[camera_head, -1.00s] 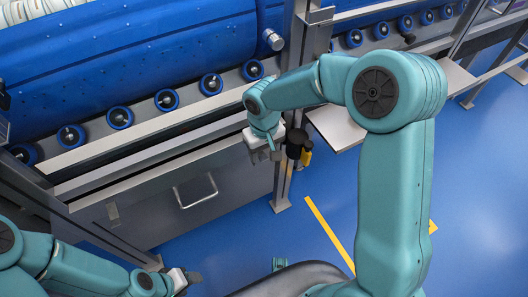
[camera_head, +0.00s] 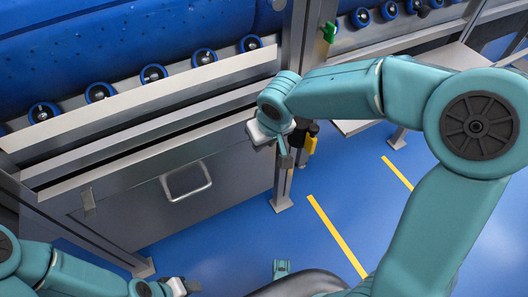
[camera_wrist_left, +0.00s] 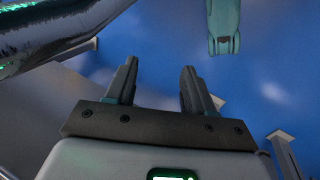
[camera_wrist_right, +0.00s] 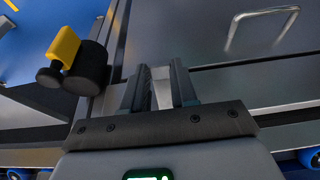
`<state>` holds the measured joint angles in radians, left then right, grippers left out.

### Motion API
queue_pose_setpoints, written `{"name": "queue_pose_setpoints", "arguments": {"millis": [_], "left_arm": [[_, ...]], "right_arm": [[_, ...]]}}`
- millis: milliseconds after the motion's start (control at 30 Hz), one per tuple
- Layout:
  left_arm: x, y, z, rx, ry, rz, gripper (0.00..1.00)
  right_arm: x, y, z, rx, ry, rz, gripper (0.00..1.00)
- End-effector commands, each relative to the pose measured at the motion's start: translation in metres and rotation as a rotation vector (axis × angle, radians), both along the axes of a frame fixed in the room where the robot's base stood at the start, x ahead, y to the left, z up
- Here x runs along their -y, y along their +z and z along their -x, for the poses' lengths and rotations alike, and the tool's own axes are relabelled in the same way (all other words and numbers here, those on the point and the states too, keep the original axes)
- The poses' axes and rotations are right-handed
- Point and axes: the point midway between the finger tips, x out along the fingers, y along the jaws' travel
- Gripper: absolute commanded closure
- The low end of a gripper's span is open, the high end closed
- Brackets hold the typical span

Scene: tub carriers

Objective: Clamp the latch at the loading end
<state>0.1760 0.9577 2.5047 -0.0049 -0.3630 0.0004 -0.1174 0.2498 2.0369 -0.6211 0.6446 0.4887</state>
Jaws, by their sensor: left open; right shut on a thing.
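A black clamp body with a yellow lever (camera_head: 311,141) sits on the metal post, just right of my right gripper in the head view. In the right wrist view the yellow lever (camera_wrist_right: 65,46) and black body are left of the fingers, apart from them. My right gripper (camera_head: 284,158) is shut on a narrow pale piece (camera_wrist_right: 161,88) between its fingers; what that piece belongs to is unclear. A small green handle (camera_head: 329,32) is higher on the frame. My left gripper (camera_head: 187,286) is open and empty, low above the floor; its fingers also show in the left wrist view (camera_wrist_left: 160,75).
A blue tub (camera_head: 130,50) rests on several blue-rimmed rollers (camera_head: 204,57). Below the rail is a grey panel with a metal handle (camera_head: 187,183). The post foot (camera_head: 283,203) stands on blue floor with yellow lines (camera_head: 336,236). Open floor lies right of it.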

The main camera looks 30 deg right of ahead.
Motion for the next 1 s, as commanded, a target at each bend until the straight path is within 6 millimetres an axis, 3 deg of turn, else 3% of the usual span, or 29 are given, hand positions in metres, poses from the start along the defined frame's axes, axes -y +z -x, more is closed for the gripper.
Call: {"name": "queue_pose_setpoints", "arguments": {"millis": [33,100,400,633,1000], "left_arm": [[0.0,-0.027,0.0,0.0,0.0,0.0,0.47],[0.0,-0.044,0.0,0.0,0.0,0.0,0.47],[-0.008,-0.093,-0.009,0.017,0.034,-0.007,0.47],[-0.013,-0.109,-0.013,0.024,0.051,-0.009,0.47],[-0.014,-0.11,-0.016,0.03,0.055,-0.011,0.47]], "right_arm": [[0.0,-0.014,-0.001,0.04,0.001,-0.001,1.0],[0.0,-0.016,-0.001,0.084,0.001,-0.005,1.0],[0.0,-0.02,-0.001,0.229,0.0,-0.009,1.0],[0.0,-0.018,-0.002,0.284,0.0,-0.011,1.0],[0.0,-0.015,-0.003,0.298,0.0,-0.011,1.0]]}}
